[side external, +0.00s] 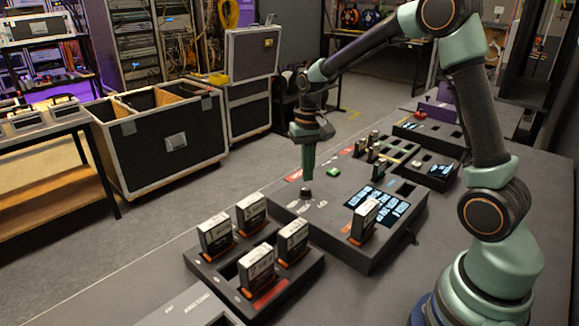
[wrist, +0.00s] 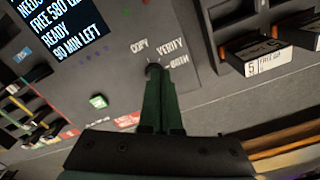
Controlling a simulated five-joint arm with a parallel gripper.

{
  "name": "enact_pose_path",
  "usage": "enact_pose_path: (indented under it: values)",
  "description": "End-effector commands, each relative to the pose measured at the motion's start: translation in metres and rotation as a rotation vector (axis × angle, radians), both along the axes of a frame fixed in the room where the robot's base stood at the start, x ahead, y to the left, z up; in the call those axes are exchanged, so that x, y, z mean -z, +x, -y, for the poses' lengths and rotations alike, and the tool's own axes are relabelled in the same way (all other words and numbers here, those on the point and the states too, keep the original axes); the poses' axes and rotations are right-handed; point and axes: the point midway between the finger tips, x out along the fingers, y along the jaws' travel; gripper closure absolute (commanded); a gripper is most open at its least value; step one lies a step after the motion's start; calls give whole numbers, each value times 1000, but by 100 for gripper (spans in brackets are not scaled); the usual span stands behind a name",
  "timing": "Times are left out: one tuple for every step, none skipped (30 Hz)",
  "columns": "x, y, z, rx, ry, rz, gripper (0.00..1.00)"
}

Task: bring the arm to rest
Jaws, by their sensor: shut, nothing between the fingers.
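My gripper (side external: 307,177) points straight down over the dark console (side external: 335,245), its green fingers closed together and empty. In the wrist view my gripper (wrist: 157,82) reaches to a small black knob (wrist: 154,68) marked COPY, VERIFY and BOTH. The knob (side external: 306,193) shows just under the fingertips in the side view; I cannot tell whether they touch it. The arm is stretched out from its base at the right, over the table.
A rack (side external: 205,268) with several upright black cartridges stands at the front. One cartridge (side external: 364,221) stands in the console beside a lit screen (side external: 383,203); the wrist view screen (wrist: 60,25) reads READY. A green button (side external: 333,171) and smaller cartridges (side external: 360,147) lie behind.

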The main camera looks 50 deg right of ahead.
Motion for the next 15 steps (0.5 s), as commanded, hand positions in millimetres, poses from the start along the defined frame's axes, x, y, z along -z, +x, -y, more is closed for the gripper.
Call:
enact_pose_path:
  values:
    - [-4, 0, 0, 0, 0, 2, 100]
    - [-6, 0, 0, 0, 0, 2, 100]
    - [-7, 0, 0, 0, 0, 2, 100]
    - [-8, 0, 0, 0, 0, 2, 100]
    - [-8, 0, 0, 0, -1, 1, 100]
    - [-8, 0, 0, 0, -1, 1, 100]
    - [-8, 0, 0, 0, 0, 0, 100]
    - [-8, 0, 0, 0, 0, 0, 100]
    - [-8, 0, 0, 0, 0, 0, 100]
    - [-8, 0, 0, 0, 0, 0, 100]
    - [-8, 0, 0, 0, 0, 0, 100]
    - [-8, 0, 0, 0, -1, 1, 100]
    - [-9, 0, 0, -2, 0, 2, 100]
    - [-10, -1, -1, -5, -1, 5, 100]
    - [-13, -2, -2, -11, -2, 12, 100]
